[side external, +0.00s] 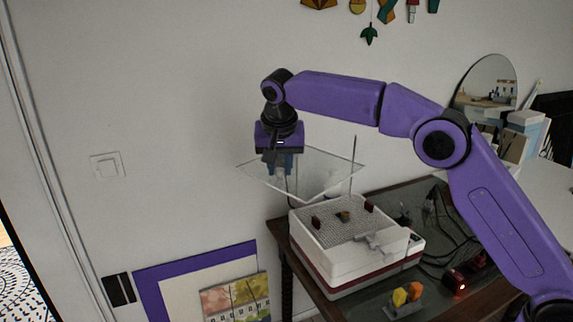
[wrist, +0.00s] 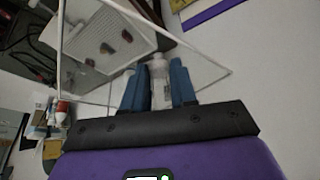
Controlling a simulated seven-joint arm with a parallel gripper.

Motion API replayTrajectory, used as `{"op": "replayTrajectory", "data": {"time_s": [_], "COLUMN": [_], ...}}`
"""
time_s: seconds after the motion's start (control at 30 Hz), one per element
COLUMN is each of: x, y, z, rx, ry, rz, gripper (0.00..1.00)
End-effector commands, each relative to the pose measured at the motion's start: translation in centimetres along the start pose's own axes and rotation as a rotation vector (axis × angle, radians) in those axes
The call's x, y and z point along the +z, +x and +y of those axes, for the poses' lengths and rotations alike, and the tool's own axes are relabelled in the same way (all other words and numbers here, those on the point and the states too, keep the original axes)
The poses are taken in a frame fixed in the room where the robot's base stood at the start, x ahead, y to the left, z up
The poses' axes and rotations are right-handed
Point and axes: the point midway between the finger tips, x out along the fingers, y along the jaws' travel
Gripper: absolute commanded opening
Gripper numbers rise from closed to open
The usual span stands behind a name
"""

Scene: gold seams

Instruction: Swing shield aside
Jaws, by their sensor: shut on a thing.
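The shield (side external: 325,178) is a clear flat panel with pale edges, roughly level above and left of a white box (side external: 345,262), near a thin upright rod (side external: 352,165). In the wrist view the shield's pale edge (wrist: 205,62) frames the box (wrist: 120,22). My gripper (side external: 281,172) points down at the panel's left part. In the wrist view its blue fingers (wrist: 158,82) are shut on a pale, cylinder-like handle (wrist: 158,70) that seems to belong to the shield. How the handle joins the panel is unclear.
The box's meshed top holds small dark red pieces (side external: 316,222) and a yellowish piece (side external: 342,216). On the dark table (side external: 350,309) are an orange and yellow item (side external: 407,294), a red device (side external: 466,274) and black cables. A wall stands close behind; space left of the table is open.

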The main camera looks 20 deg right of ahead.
Motion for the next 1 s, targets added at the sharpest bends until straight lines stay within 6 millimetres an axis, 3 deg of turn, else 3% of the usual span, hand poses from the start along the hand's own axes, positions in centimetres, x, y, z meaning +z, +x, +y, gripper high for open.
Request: {"op": "replayTrajectory", "data": {"time_s": [0.53, 1.0], "x": [-0.7, -0.9], "y": [0.2, 0.2], "z": [-1.5, -1.7], "rx": [0.029, 0.035], "ry": [0.076, 0.087], "rz": [0.005, 0.006], "gripper": [0.00, 0.00]}}
